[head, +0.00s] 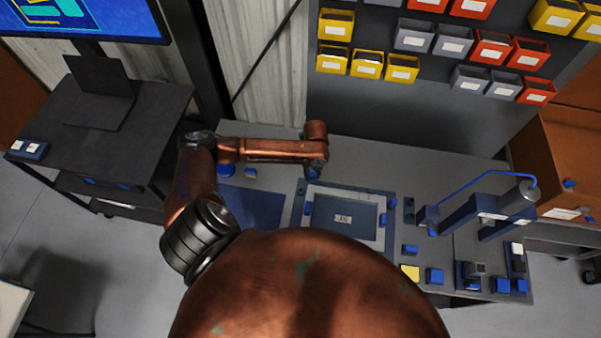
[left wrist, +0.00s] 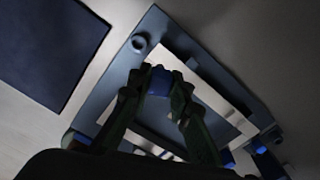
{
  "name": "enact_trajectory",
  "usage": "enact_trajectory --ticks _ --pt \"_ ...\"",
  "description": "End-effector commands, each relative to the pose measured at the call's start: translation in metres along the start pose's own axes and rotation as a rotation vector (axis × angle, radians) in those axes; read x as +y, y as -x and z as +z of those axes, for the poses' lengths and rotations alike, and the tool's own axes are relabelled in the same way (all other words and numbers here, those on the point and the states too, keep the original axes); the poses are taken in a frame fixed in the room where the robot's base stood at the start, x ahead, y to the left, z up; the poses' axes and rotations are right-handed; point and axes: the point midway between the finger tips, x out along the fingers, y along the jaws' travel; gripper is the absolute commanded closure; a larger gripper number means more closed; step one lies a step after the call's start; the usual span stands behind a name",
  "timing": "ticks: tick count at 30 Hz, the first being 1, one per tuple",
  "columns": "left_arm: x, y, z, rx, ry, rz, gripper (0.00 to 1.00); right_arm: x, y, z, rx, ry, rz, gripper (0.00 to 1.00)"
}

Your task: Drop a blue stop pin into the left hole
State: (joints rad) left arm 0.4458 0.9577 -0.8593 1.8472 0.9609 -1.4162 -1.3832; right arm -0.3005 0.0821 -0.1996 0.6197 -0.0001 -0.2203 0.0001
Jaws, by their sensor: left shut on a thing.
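My left gripper (head: 315,172) is over the far left corner of the grey fixture plate (head: 352,191) on the bench. In the left wrist view, its dark fingers (left wrist: 157,88) are closed on a blue stop pin (left wrist: 158,80). The pin is over the plate and its lower end is hidden. A round, raised hole (left wrist: 138,42) shows at one corner of the plate, apart from the pin. A dark panel with a white label (head: 342,218) lies within the plate's light frame. My right gripper is not in view.
Blue blocks (head: 435,276) and a yellow block (head: 410,272) lie to the right. A post with a blue hose (head: 486,174) stands at the right. Bins (head: 402,68) hang behind.

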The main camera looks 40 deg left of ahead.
Motion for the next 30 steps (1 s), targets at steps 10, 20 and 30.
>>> enact_trajectory --ticks 10,20,30 --pt "0.042 -0.014 0.005 -0.002 -0.382 0.0 1.0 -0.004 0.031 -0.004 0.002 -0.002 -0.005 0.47" --pt "0.046 -0.029 0.005 -0.003 -0.426 0.0 1.0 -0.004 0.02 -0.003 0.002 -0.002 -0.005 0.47" --pt "0.046 -0.06 0.005 -0.002 -0.425 0.0 1.0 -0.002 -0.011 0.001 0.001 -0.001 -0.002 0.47"
